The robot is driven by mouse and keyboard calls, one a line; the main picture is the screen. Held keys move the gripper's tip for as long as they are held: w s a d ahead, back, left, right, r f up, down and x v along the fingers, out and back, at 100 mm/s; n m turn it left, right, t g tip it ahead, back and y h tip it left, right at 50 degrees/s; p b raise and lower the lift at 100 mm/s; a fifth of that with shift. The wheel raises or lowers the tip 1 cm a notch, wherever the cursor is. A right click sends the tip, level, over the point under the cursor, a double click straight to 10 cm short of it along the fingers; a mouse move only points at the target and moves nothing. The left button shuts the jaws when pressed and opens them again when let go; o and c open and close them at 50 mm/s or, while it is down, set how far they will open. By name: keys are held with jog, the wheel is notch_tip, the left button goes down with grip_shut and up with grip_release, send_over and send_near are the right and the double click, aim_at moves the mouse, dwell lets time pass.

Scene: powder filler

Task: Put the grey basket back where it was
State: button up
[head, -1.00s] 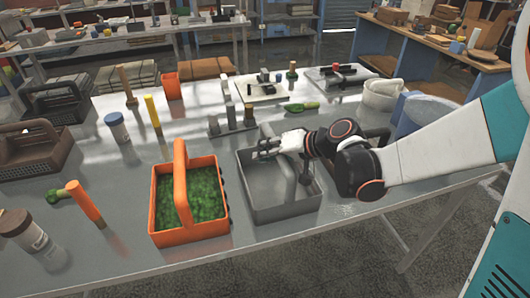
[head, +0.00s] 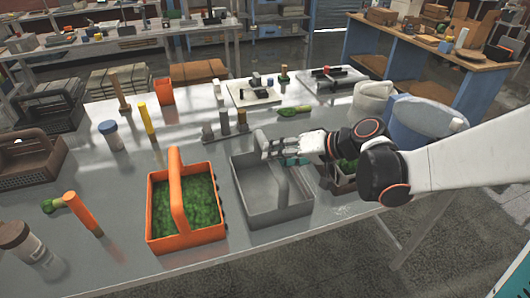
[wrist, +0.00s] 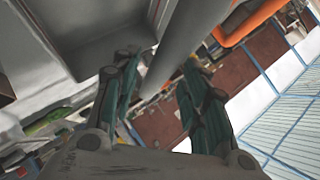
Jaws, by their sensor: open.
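The grey basket (head: 248,208) stands on the table right of the orange basket; it looks empty in the part I see. My gripper (head: 280,152) is at its back right, by its upright handle (head: 283,188). In the wrist view my gripper (wrist: 158,62) is open, and the grey handle (wrist: 188,40) runs between or just beyond its fingers. I cannot tell whether they touch it. The tray of the grey basket (wrist: 105,35) shows at the upper left there.
The orange basket (head: 187,247), holding green stuff, stands close on the left. Another container with green contents (head: 345,182) is partly hidden under my arm. Grey blocks (head: 225,128) stand behind. Bare table lies in front of the grey basket.

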jog(key=p+v, duration=0.1)
jog(key=v, duration=0.3)
jog(key=shift+d+r, duration=0.1)
jog(key=shift+s, duration=0.1)
